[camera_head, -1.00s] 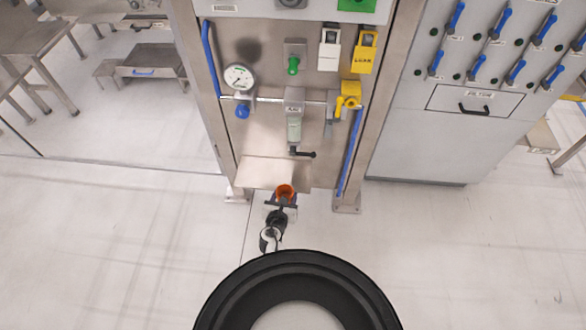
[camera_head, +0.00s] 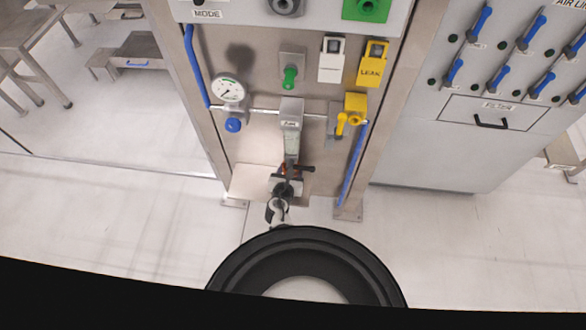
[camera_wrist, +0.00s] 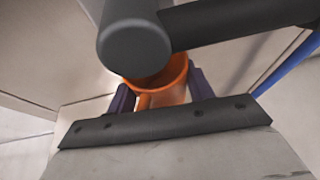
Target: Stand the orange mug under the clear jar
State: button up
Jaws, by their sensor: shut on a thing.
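The orange mug (camera_head: 284,171) is held in my gripper (camera_head: 285,180), just in front of the metal panel and below the clear jar (camera_head: 291,145). In the wrist view, the mug (camera_wrist: 168,84) is between the two dark purple fingers of my gripper (camera_wrist: 162,92), which is shut on it. The mug looks upright, its open rim partly hidden by a dark grey round valve end (camera_wrist: 135,45) with a black lever. I cannot tell how much gap there is between valve and rim. The mug's base is hidden in both views.
A bare steel shelf (camera_head: 250,182) juts from the panel's foot beside and behind the mug. The black valve lever (camera_head: 306,169) sticks out right, close to my gripper. A blue pipe (camera_head: 355,165) and yellow valve (camera_head: 352,112) are further right. The floor in front is open.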

jog(key=f+b, duration=0.1)
jog(key=w+f+b, duration=0.1)
jog(key=f+b, duration=0.1)
jog(key=shift+f, duration=0.2)
jog(key=shift+f+b, duration=0.1)
jog(key=shift+b, duration=0.35)
jog(key=shift+f, duration=0.2)
jog(key=o, duration=1)
jog(key=shift+r, duration=0.15)
